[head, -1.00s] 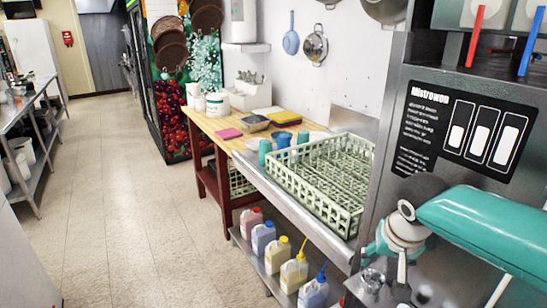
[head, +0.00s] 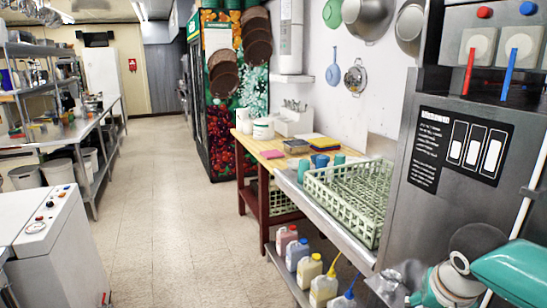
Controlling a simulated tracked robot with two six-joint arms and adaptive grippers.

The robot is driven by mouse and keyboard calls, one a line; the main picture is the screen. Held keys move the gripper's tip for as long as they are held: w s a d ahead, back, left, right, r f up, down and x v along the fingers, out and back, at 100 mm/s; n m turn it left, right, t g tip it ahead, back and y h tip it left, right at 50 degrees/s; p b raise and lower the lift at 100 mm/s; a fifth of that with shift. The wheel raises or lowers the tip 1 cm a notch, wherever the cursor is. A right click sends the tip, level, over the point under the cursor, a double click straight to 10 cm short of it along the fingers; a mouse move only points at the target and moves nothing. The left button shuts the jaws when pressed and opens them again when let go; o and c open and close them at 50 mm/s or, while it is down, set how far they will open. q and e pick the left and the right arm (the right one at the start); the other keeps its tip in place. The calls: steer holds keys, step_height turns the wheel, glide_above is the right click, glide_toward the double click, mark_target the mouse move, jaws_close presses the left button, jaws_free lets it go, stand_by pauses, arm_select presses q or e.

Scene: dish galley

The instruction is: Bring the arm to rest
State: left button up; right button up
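My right arm (head: 500,275) shows at the lower right corner of the head view, with a teal link and a pale grey joint, in front of the steel machine. Its gripper cannot be made out in the picture. My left arm and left gripper are not in view. No object is seen held.
A green dish rack (head: 350,195) stands on the steel counter beside blue and teal cups (head: 320,162). Several jugs (head: 310,268) stand on the low shelf below. A white machine (head: 50,240) is at the left. The floor (head: 170,220) between is clear.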

steer(key=a+f+n+g+y, duration=0.15)
steer(key=a+f, duration=0.35)
steer(key=f, duration=0.6)
steer(key=a+f+n+g+y, duration=0.15)
steer(key=a+f, duration=0.45)
steer(key=f, duration=0.6)
steer(key=s+a+f+y, duration=0.1)
steer(key=s+a+f, duration=0.1)
steer(key=s+f, duration=0.6)
steer(key=s+a+f+y, duration=0.1)
steer(key=s+a+f, duration=0.2)
steer(key=s+f, duration=0.5)
steer(key=shift+s+a+f+m+g+y, duration=0.15)
steer(key=shift+s+f+m+g+y, duration=0.2)
steer(key=shift+f, duration=0.45)
steer(key=c, duration=0.4)
